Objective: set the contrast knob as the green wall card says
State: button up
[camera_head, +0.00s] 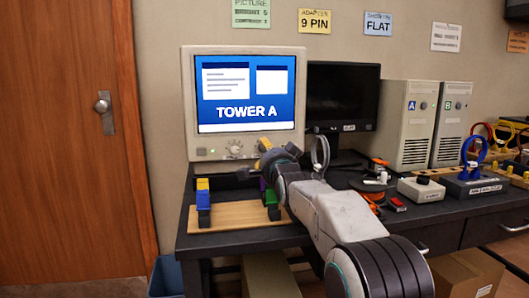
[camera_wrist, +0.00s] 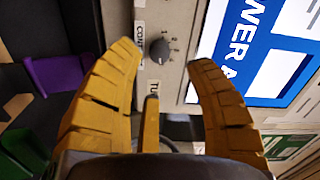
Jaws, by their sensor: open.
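The contrast knob is a small dark round knob (camera_wrist: 160,50) on the beige monitor's front panel, beside a partly hidden label beginning "CON" and small scale marks. Its exact setting is too small to read. In the head view a knob (camera_head: 235,148) shows below the screen of the monitor (camera_head: 190,100). The green wall card (camera_head: 251,13) shows a "PICTURE" heading and blurred lines, seemingly bright 5 and contrast 3. My gripper (camera_wrist: 163,58) is open, with yellow fingers either side of the knob and apart from it. It also shows in the head view (camera_head: 266,145), close to the panel.
A wooden board (camera_head: 240,216) with colored blocks lies at the table's front left. A dark monitor (camera_head: 343,95), two computer towers (camera_head: 410,125) and a grey box with a black knob (camera_head: 421,190) stand to the right. A magnifier ring (camera_head: 320,152) rises near my arm.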

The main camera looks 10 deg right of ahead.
aim_at(264, 149)
jog(key=shift+w+p, duration=0.35)
jog(key=shift+w, duration=2.5)
jog(key=shift+o, duration=0.4)
grip_shut()
